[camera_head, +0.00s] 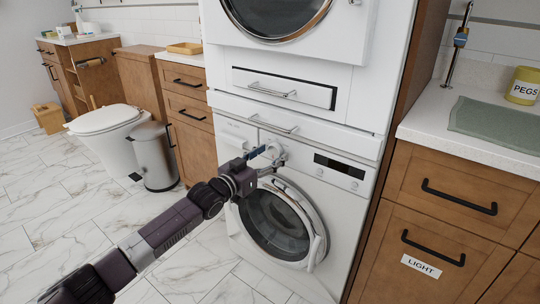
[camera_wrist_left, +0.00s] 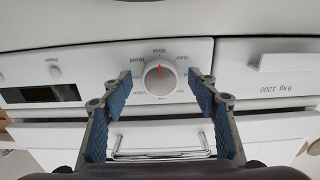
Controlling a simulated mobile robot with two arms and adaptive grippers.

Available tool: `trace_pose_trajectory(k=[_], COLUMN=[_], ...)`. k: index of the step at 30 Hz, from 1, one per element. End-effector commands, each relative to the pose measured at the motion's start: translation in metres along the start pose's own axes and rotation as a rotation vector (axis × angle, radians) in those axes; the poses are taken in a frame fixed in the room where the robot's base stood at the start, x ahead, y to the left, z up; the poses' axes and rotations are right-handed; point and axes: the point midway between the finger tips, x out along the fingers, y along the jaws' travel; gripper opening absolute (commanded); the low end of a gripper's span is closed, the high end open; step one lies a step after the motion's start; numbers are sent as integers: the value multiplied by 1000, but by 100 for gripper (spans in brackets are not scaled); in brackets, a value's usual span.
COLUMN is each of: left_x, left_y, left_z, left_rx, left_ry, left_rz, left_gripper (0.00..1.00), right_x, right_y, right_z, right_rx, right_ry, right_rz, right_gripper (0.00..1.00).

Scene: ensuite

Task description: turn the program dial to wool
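The program dial (camera_wrist_left: 160,77) is a round silver-white knob on the washer's front panel, with a red mark on it. In the left wrist view, which shows the panel upside down, the mark points up at a label that appears to read Wool (camera_wrist_left: 159,50). Other small labels ring the dial. My left gripper (camera_wrist_left: 160,92) is open, its blue-padded fingers on either side of the dial with a visible gap on each side. In the head view my left gripper (camera_head: 268,155) is at the panel and largely hides the dial. My right gripper is not in view.
The washer's round door (camera_head: 280,222) is below my left gripper. The display (camera_head: 339,167) lies right of it. A pull handle (camera_head: 272,124) runs just above the panel. A wooden counter with a pegs tin (camera_head: 523,86) stands right; a bin (camera_head: 155,157) and toilet stand left.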

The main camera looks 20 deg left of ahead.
Motion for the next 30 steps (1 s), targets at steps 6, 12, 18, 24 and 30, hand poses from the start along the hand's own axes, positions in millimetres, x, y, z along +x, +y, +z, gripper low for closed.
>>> trace_pose_trajectory(k=[6,12,18,24,30], left_x=[0,-16,-53,-89,-112], left_y=[0,0,0,0,0], left_z=[-1,1,2,1,1], left_rx=[0,-2,0,1,0], left_ry=[2,-1,-2,-2,-1], left_rz=[0,0,0,0,0], left_gripper=[54,54,54,54,54], right_x=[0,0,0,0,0], right_y=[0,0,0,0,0], right_z=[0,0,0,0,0], right_rx=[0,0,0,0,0], right_ry=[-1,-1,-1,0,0], right_rz=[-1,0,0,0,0], right_gripper=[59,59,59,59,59])
